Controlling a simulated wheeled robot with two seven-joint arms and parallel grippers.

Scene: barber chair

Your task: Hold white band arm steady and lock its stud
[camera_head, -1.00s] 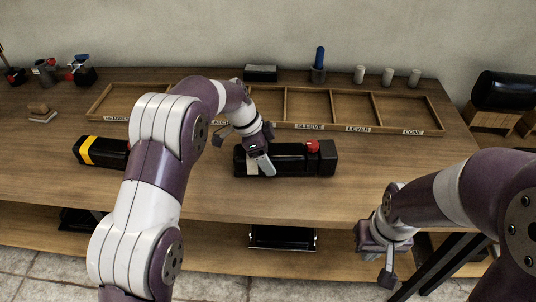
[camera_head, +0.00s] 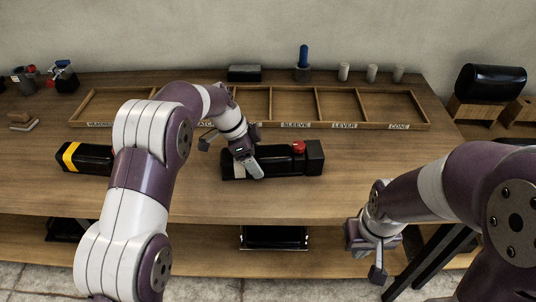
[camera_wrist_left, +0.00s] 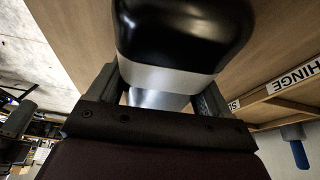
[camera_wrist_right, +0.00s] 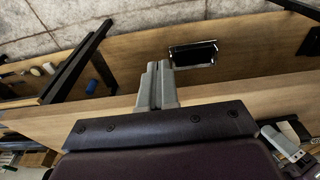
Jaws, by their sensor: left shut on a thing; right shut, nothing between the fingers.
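The black white-band arm (camera_head: 285,162) lies along the middle of the table, with a red stud (camera_head: 298,147) on top toward its right end. My left gripper (camera_head: 251,166) is shut on its left part. The left wrist view shows the pale band (camera_wrist_left: 170,67) between the fingers (camera_wrist_left: 158,98); most of the band is hidden in the head view. My right gripper (camera_head: 377,273) is shut and empty, in front of the table's front edge and well away from the stud. Its fingers are together in the right wrist view (camera_wrist_right: 157,80).
A black arm with a yellow band (camera_head: 70,156) lies at the left, partly behind my left arm. A labelled wooden divided tray (camera_head: 285,124) is at the back. Several grey cylinders (camera_head: 371,73) and a blue-handled tool (camera_head: 303,60) stand behind it.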

